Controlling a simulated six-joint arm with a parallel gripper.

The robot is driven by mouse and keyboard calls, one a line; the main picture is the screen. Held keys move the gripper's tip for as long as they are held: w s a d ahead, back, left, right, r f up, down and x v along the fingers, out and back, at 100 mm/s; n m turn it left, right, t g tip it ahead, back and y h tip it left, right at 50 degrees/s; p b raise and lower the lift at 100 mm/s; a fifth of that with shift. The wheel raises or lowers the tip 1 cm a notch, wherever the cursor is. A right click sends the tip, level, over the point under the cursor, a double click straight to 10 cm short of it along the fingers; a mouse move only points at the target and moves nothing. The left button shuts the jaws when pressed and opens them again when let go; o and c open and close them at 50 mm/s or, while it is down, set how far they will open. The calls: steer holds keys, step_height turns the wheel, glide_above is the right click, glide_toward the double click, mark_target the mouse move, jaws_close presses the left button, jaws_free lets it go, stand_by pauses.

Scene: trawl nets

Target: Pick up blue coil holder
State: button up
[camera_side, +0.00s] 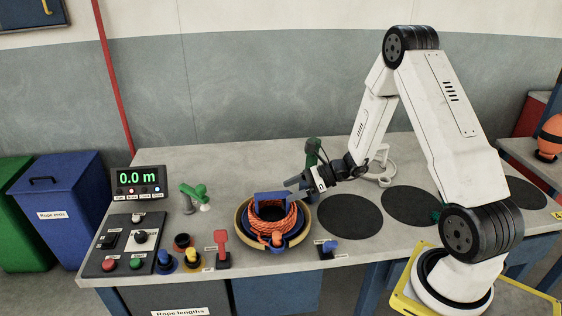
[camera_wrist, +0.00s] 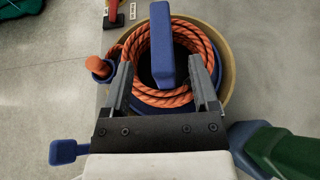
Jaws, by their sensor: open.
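The blue coil holder (camera_side: 271,197) stands in a round tan-rimmed tray on the bench, its flat blue handle bar on top and orange rope (camera_side: 290,217) coiled around it. In the wrist view the handle (camera_wrist: 161,40) runs lengthwise between my fingers, with the rope (camera_wrist: 137,50) around it. My gripper (camera_side: 291,184) is open and empty, just above and right of the handle in the side view. Its two grey fingers (camera_wrist: 160,66) straddle the near part of the handle from above, apart from it. The exact height gap is hard to tell.
A blue cup with an orange rope end (camera_wrist: 98,66) sits beside the coil. A red lever (camera_side: 222,240) and a blue-knobbed switch (camera_side: 328,248) stand nearby. A green tool (camera_side: 312,150) is behind my gripper. Black round mats (camera_side: 350,216) lie clear at right.

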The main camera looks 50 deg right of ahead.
mark_target(282, 193)
steer(key=shift+x, duration=2.6)
steer(key=shift+d, duration=0.1)
jaws_close()
steer(key=shift+w+r, duration=0.1)
